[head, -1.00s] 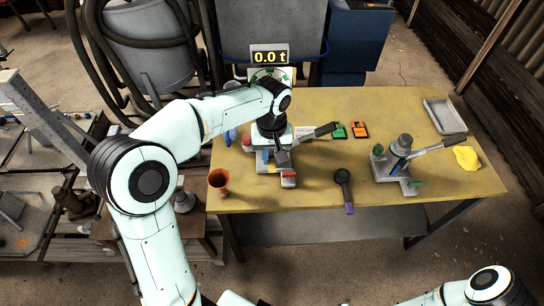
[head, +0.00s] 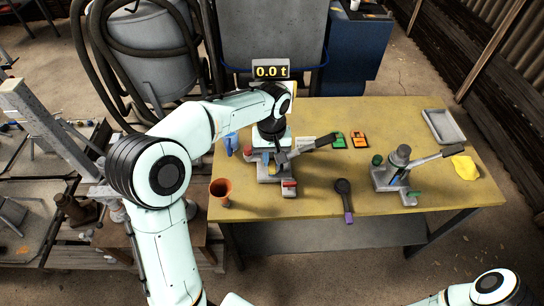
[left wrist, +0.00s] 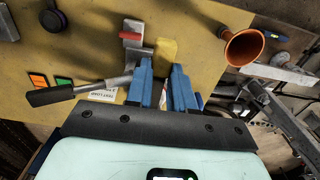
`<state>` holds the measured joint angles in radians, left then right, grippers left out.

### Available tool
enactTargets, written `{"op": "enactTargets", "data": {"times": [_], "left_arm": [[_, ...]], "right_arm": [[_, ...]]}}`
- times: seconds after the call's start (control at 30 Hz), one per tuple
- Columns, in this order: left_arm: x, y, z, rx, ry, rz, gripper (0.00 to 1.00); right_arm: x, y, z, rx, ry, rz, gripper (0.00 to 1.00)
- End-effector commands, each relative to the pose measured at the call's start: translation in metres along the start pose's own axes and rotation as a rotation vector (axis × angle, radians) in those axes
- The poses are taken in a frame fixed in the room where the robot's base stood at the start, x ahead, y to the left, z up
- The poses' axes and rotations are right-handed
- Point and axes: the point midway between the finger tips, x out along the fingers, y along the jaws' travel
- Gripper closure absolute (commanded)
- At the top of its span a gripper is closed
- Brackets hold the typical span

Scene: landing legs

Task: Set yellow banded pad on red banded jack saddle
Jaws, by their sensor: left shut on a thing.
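My left gripper (left wrist: 161,84), with blue fingers, is over the red-marked jack (head: 288,186) at the left of the table. In the left wrist view the yellow pad (left wrist: 165,52) shows at the fingertips, and the gripper is shut on it. In the head view a bit of yellow (head: 271,169) shows at the jack, partly hidden by the gripper. The jack's red part shows in the left wrist view (left wrist: 131,36). I cannot tell whether the pad touches the saddle, which is hidden. My right gripper is out of view.
An orange cup (head: 221,191) stands at the table's left front. A second jack with green parts (head: 399,176) stands at the right, beside a yellow cloth (head: 464,168) and a grey tray (head: 443,125). A black-headed tool with a purple end (head: 343,198) lies between the jacks. A gauge display (head: 271,72) stands behind.

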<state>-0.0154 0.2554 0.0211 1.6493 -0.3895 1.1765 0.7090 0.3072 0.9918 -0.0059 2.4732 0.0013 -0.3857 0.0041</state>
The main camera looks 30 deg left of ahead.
Motion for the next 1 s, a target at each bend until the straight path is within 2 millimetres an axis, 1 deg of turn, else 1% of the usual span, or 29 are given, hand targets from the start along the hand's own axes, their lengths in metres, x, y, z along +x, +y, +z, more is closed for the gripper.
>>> {"op": "enactTargets", "data": {"times": [0.57, 0.87, 0.9, 0.93, 0.97, 1.0], "left_arm": [[0.0008, 0.0007, -0.0006, 0.000, 0.001, 0.000, 1.00], [0.0063, 0.0007, -0.0004, 0.000, 0.001, 0.000, 1.00], [0.0055, 0.0008, -0.0006, 0.000, 0.001, 0.001, 0.65], [0.0054, 0.0008, -0.0007, 0.000, 0.001, 0.001, 0.55], [0.0053, 0.0008, -0.0007, 0.000, 0.001, 0.001, 0.48], [0.0053, 0.0008, -0.0007, 0.000, 0.001, 0.001, 0.48]], "right_arm": [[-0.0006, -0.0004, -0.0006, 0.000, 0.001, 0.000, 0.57], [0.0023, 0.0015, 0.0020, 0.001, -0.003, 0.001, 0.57], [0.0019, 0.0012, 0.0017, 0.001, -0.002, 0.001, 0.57], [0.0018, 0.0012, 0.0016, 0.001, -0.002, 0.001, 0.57], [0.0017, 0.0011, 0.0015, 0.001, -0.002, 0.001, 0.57], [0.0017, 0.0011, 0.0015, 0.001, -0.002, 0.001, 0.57]]}}
